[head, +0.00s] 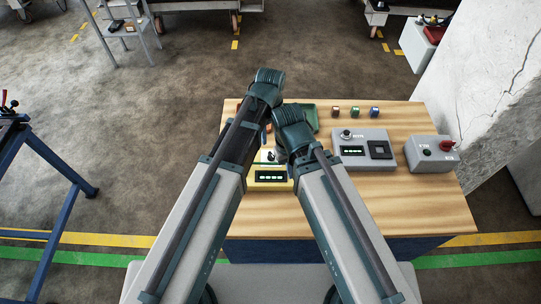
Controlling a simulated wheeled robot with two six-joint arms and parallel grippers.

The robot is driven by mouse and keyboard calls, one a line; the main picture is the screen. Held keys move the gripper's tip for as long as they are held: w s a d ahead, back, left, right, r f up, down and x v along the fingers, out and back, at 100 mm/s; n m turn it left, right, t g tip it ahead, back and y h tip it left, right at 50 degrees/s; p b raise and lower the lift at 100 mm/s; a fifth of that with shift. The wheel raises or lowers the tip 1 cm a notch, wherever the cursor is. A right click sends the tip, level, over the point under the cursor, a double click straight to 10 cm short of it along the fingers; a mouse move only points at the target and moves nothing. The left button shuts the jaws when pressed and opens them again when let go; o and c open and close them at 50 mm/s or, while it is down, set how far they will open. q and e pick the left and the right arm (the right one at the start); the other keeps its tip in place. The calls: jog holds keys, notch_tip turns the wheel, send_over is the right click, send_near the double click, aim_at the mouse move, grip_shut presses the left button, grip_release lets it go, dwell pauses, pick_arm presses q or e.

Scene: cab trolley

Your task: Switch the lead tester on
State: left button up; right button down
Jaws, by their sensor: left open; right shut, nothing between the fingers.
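Several device boxes stand on a wooden bench, and I cannot tell from their small labels which is the lead tester. A yellow box (270,177) with a lit green display is partly hidden by my arms. A grey box (364,148) to its right has a knob (345,133), a lit green display and a black square panel. My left gripper (267,126) is open over the back left of the bench, mostly hidden behind my arm links. My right gripper (281,155) is shut and empty, just above the back of the yellow box; its fingertips are hard to make out.
A grey box (428,153) with a red mushroom button stands at the bench's right end. Several small coloured blocks (354,111) lie along the back. A green object (309,117) is partly behind my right arm. The front right of the wooden bench (400,205) is clear.

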aim_at(271, 153)
pick_arm(q)
notch_tip(271, 153, down, 9)
jog(key=b, duration=0.8)
pick_arm(e)
notch_tip(271, 153, down, 9)
pick_arm(q)
jog(key=shift+c, duration=0.3)
pick_arm(e)
jog(key=shift+r, duration=0.1)
pick_arm(q)
grip_shut()
